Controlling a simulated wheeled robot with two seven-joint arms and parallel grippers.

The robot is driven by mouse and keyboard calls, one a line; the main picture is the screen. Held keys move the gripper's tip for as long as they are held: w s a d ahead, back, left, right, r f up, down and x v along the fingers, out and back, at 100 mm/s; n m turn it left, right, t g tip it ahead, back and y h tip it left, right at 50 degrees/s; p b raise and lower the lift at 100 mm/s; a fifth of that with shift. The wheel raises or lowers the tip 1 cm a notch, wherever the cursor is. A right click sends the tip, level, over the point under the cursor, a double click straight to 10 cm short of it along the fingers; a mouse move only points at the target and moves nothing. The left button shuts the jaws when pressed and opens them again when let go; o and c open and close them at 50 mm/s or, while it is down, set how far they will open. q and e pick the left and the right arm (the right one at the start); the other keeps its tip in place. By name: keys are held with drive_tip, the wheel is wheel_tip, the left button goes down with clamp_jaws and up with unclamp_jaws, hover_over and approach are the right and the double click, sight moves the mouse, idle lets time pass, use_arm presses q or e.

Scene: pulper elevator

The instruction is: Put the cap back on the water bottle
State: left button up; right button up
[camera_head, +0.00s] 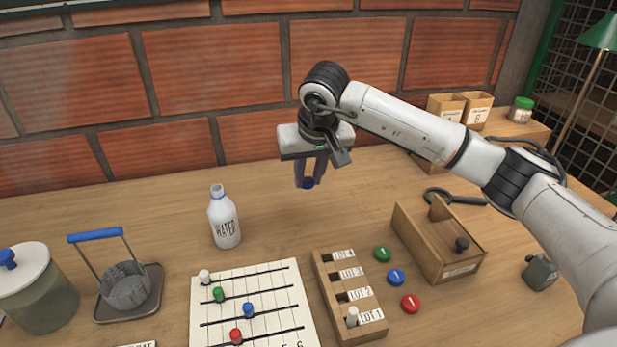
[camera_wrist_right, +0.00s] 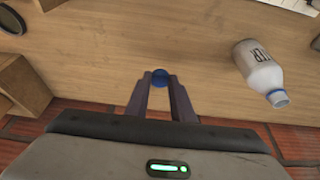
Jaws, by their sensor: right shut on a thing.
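The white water bottle (camera_head: 223,217) stands upright and uncapped on the wooden table, left of my right gripper; it also shows in the right wrist view (camera_wrist_right: 258,72). A blue ring is at its neck. My right gripper (camera_head: 309,182) points down and is shut on the blue cap (camera_head: 308,184), to the right of the bottle and apart from it. In the right wrist view the cap (camera_wrist_right: 160,77) sits between the fingertips. My left gripper is not in view.
In front lie a board with coloured pegs (camera_head: 255,310), a slotted lot rack (camera_head: 325,285), coloured discs (camera_head: 396,277) and an open wooden box (camera_head: 440,255). A glass jar (camera_head: 45,300) and a wire basket (camera_head: 125,285) stand left. A brick wall (camera_head: 215,65) closes the back. Table between bottle and gripper is clear.

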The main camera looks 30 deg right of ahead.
drive_tip(key=s+a+n, duration=0.1)
drive_tip(key=s+a, duration=0.3)
drive_tip(key=s, duration=0.3)
drive_tip(key=s+a+n+y, duration=0.1)
drive_tip(key=s+a, duration=0.3)
drive_tip(key=s, duration=0.4)
drive_tip(key=shift+s+a+n, duration=0.2)
drive_tip(key=shift+s+n, duration=0.1)
drive_tip(key=shift+n, duration=0.1)
drive_tip(key=shift+r, duration=0.1)
